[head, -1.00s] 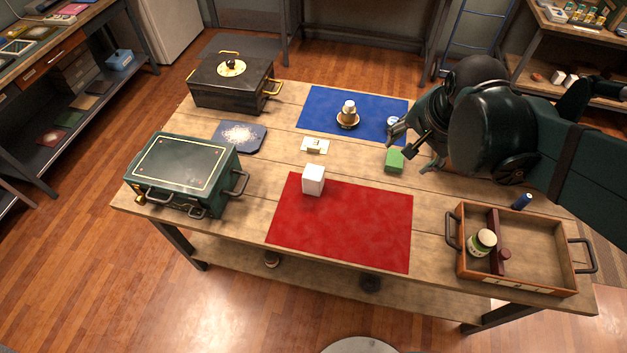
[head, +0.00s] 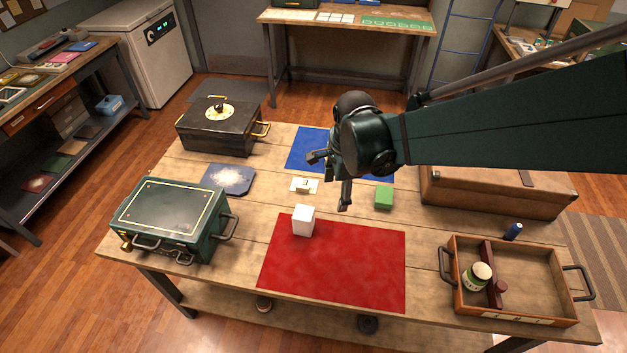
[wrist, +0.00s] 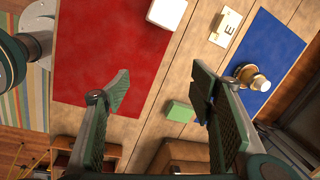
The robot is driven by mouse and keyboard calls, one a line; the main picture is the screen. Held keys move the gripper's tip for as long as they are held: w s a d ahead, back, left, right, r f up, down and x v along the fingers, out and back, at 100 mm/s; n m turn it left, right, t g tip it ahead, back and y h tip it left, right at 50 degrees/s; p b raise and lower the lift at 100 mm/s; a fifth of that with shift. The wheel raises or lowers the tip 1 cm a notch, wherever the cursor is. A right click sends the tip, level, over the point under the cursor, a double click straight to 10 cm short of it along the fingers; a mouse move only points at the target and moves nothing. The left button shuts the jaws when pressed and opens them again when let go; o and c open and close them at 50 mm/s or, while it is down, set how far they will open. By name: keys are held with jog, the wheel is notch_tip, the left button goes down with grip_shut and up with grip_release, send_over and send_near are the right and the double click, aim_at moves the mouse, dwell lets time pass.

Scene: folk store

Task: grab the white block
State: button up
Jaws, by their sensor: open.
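The white block (head: 303,221) stands upright at the back left edge of the red mat (head: 335,272). In the wrist view the white block (wrist: 167,11) is at the top edge, partly cut off, beside the red mat (wrist: 108,50). My gripper (head: 329,182) is above the table, behind and to the right of the block in the head view. Its fingers are spread wide and empty, apart from the block. In the wrist view, my gripper (wrist: 160,82) has table boards and part of the red mat beyond its fingers.
A green block (head: 384,197) lies right of my gripper; a small pale plate (head: 304,186) lies behind the white block. A blue mat (head: 303,150) is farther back. A green case (head: 170,217) stands left, a wooden tray (head: 455,297) front right. The red mat's middle is clear.

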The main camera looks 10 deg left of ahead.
aim_at(301, 212)
jog(key=a+f+m, duration=0.1)
jog(key=a+f, duration=0.2)
jog(key=a+f+m+g, duration=0.1)
jog(key=a+f+m, duration=0.1)
jog(key=a+f, duration=0.2)
jog(key=a+f+m, duration=0.1)
jog(key=a+f, duration=0.3)
jog(key=shift+s+a+f+m+g+h, duration=0.1)
jog(key=shift+s+m+g+h, duration=0.05)
jog(key=shift+m+g+h, duration=0.2)
jog(key=shift+f, duration=0.1)
jog(key=shift+f+b, duration=0.35)
jog(key=shift+f, duration=0.85)
jog(key=shift+f+b, duration=0.4)
jog(key=shift+f, duration=2.2)
jog(key=c, duration=0.8)
